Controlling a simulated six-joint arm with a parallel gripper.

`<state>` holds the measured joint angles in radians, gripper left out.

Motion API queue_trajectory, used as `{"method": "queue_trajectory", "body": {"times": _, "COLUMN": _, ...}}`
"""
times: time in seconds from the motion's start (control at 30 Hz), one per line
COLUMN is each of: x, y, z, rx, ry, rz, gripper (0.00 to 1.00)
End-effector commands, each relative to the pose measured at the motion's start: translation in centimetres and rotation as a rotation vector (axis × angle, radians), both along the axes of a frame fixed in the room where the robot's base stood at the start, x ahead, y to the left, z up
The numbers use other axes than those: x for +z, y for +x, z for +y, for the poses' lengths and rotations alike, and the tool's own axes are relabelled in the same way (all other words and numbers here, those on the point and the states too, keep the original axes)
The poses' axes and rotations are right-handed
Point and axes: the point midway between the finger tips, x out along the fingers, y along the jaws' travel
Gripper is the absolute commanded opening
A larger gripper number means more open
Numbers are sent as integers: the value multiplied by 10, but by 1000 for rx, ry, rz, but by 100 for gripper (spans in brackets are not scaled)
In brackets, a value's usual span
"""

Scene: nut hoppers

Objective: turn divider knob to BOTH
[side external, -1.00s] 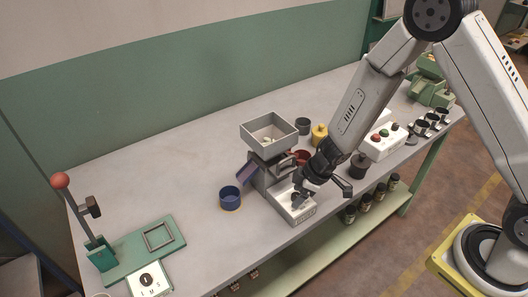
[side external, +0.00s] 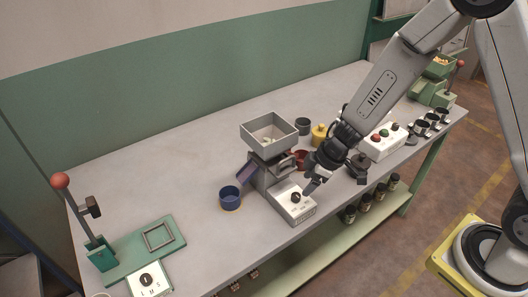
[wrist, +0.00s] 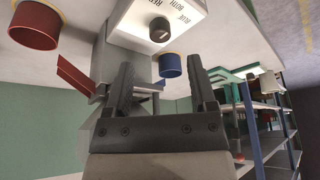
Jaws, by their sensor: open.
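The divider knob (side external: 296,197) is a dark round knob on the white sloped panel (side external: 304,212) at the front of the grey hopper unit (side external: 270,135). In the wrist view the knob (wrist: 158,29) has a light mark on its face, and black lettering is printed beside it, including BOTH. I cannot tell surely which word the mark points at. My gripper (side external: 335,181) is open and empty, above and to the right of the knob, apart from it. In the wrist view both fingers (wrist: 162,72) stand apart below the knob.
A yellow pot (side external: 319,133) and a white box with coloured buttons (side external: 382,140) are further right.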

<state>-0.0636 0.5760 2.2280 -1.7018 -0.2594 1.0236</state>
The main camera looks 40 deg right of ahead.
Motion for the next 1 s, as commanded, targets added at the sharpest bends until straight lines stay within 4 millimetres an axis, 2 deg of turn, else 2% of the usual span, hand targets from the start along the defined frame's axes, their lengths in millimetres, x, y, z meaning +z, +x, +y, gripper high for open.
{"method": "queue_trajectory", "body": {"times": 0.3, "x": 17, "y": -5, "z": -5, "rx": 0, "ry": 0, "rz": -1, "gripper": 73}}
{"method": "queue_trajectory", "body": {"times": 1.0, "x": 24, "y": -3, "z": -8, "rx": -30, "ry": -5, "rz": -22, "gripper": 73}}
